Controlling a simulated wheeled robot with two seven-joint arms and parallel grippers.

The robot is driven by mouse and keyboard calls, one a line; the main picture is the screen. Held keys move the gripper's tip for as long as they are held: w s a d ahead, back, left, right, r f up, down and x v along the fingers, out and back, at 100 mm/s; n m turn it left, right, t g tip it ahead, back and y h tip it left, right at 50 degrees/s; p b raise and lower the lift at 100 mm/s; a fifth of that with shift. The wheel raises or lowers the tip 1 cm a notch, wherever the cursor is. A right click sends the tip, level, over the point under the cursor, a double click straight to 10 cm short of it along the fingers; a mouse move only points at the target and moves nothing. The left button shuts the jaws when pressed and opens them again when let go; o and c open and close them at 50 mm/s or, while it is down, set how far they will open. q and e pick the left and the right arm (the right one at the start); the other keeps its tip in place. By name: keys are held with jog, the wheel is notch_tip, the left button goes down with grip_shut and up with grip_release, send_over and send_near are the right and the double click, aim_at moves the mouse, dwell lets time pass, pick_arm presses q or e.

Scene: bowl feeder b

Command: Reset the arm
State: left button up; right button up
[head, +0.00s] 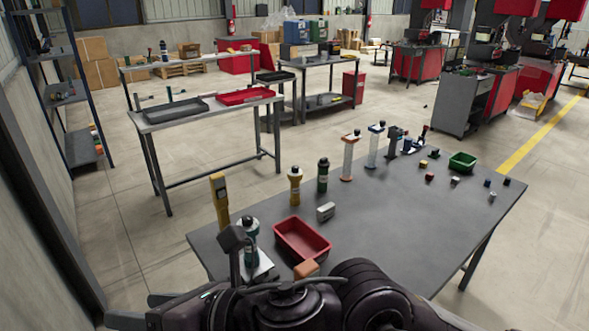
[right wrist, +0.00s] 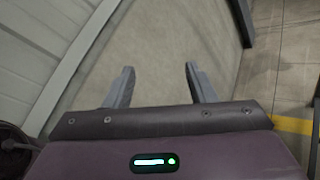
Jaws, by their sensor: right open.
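My right arm lies across the bottom edge of the head view, in front of the near table edge. The grey fingers of my right gripper (head: 140,309) show at its left end, beyond the table's left side. In the right wrist view, the right gripper (right wrist: 160,85) has its two fingers wide apart with nothing between them. Bare floor and a grey wall lie beyond the fingers. My left gripper is not seen in either view.
The grey table (head: 400,225) holds a red tray (head: 301,239), a green bin (head: 462,162), a yellow device (head: 219,203), bottles and several small parts. My arm hides part of its near edge. A second table (head: 205,117) with trays stands behind. Open floor lies left.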

jog(key=w+d+f+m+t+h, duration=0.3)
jog(key=w+d+m, duration=0.35)
jog(key=m, duration=0.55)
jog(key=w+d+f+m+t+h, duration=0.25)
jog(key=w+d+m+t, duration=0.25)
jog(key=d+m, duration=0.5)
jog(key=s+d+f+m+g+h, duration=0.2)
jog(key=d+f+m+h, duration=0.1)
jog(key=d+f+m, duration=0.45)
jog(key=s+d+f+m+g+h, duration=0.2)
jog(key=s+d+f+m+h, duration=0.15)
jog(key=d+f+m, duration=0.35)
jog(key=s+d+f+m+g+h, duration=0.2)
jog(key=s+d+f+m+g, duration=0.2)
jog(key=s+d+f+m, duration=0.25)
jog(key=s+f+g, duration=0.1)
jog(key=s+f, duration=0.1)
jog(key=f, duration=1.5)
jog(key=s+f, duration=0.3)
jog(key=f, duration=1.3)
jog(key=s+d+f, duration=0.1)
jog(key=s+f, duration=0.6)
jog(key=s, duration=0.2)
jog(key=s+d+f+g, duration=0.1)
jog(key=s+d+f, duration=0.1)
jog(key=s+f, duration=0.6)
jog(key=shift+s+d+n+h, duration=0.25)
jog(key=shift+s+n+h, duration=0.05)
jog(key=shift+s, duration=0.05)
